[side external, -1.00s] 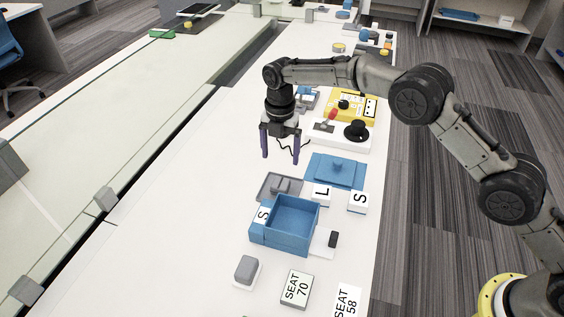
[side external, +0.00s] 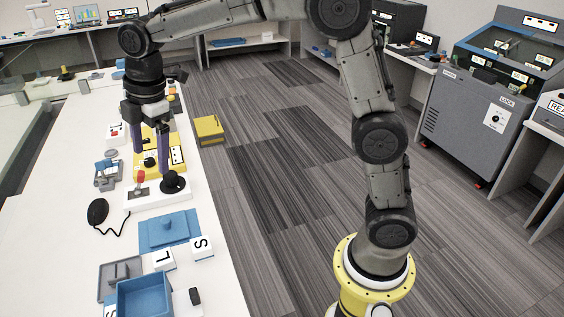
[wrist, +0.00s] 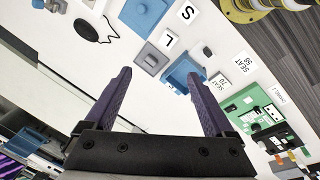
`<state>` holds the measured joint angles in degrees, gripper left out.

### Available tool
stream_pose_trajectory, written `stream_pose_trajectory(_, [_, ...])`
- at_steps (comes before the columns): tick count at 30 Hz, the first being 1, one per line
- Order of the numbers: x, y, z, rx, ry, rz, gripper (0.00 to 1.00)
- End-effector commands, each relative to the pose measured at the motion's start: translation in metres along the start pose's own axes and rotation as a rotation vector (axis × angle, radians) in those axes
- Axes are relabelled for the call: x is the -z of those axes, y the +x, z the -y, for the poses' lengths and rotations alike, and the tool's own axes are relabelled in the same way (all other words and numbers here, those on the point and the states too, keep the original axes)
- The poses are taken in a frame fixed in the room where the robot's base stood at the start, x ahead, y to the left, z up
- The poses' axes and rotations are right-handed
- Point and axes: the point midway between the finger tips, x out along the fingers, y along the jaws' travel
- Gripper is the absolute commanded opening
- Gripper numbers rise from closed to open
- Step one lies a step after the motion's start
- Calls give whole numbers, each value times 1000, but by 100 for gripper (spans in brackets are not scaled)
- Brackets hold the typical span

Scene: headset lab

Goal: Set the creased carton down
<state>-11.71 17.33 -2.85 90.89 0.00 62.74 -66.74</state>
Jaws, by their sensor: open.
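My gripper (side external: 151,164) is open, with nothing between its two purple fingers; it also shows empty in the wrist view (wrist: 166,72). In the side view it hangs above the white table, its fingers overlapping the yellow panel (side external: 176,154). I cannot make out a carton with a visible crease. An open blue box (side external: 145,297) stands at the bottom of the side view, cut off by the frame; it also shows in the wrist view (wrist: 184,74). A blue lid-like plate (side external: 168,230) lies apart from it.
A grey tray (side external: 118,276), white S block (side external: 201,248) and L block (side external: 163,260) lie near the box. A yellow box (side external: 209,130) is on the floor.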

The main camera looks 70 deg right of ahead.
Motion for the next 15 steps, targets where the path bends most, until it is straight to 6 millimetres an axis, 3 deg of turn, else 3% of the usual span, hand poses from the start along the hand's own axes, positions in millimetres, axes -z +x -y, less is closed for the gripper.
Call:
stream_pose_trajectory(1, [-15,-18,16,-23,92,-7,89])
stream_pose_trajectory(6, [-56,-56,71,-85,409,-36,89])
stream_pose_trajectory(10, [-85,-72,119,-130,649,-69,89])
stream_pose_trajectory(15, [-117,-75,183,-181,960,-124,89])
